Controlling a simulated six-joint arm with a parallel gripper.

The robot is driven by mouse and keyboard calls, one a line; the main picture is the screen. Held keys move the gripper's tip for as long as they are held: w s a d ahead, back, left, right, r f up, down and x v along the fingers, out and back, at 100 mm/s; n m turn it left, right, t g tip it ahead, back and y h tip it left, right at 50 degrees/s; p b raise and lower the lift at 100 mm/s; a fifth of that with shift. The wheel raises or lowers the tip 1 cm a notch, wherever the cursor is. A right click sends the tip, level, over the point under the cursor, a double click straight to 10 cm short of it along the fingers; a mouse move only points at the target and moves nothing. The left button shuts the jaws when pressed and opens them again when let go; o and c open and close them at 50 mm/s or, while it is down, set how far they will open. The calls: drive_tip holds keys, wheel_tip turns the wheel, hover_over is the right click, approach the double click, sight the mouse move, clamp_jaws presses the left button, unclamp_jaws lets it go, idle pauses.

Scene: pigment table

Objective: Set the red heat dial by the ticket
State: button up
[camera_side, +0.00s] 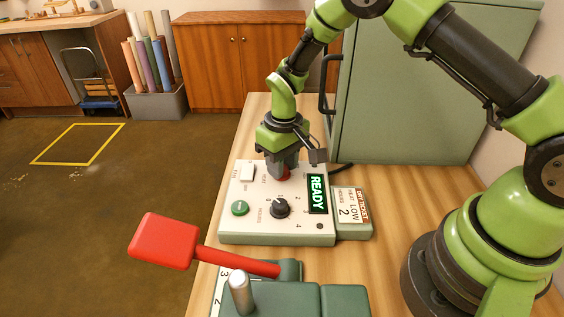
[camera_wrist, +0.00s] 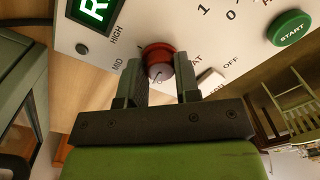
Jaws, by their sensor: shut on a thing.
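The red heat dial (camera_wrist: 158,56) sits on the pale control panel between my gripper's fingers in the wrist view. HIGH and MID labels show beside it; which mark it points to is hard to tell. My gripper (camera_wrist: 159,80) is shut on the dial; in the side view my gripper (camera_side: 284,172) comes down from above and hides most of the dial (camera_side: 284,173). The ticket (camera_side: 349,206) in its holder right of the panel reads HEAT LOW, with a 2 below. The control panel (camera_side: 245,222) has a lit READY display (camera_side: 317,193).
A black dial (camera_side: 280,208), a green START button (camera_side: 240,208) and a white switch (camera_side: 247,172) are on the panel. A red-handled lever (camera_side: 165,242) stands in front, beside a green block. A tall green cabinet (camera_side: 410,100) stands behind.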

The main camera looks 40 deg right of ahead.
drive_tip(key=shift+m, duration=0.8)
drive_tip(key=o, duration=0.9)
drive_tip(key=shift+o, duration=0.2)
wheel_tip(320, 180, up, 10)
drive_tip(key=shift+d, duration=0.15)
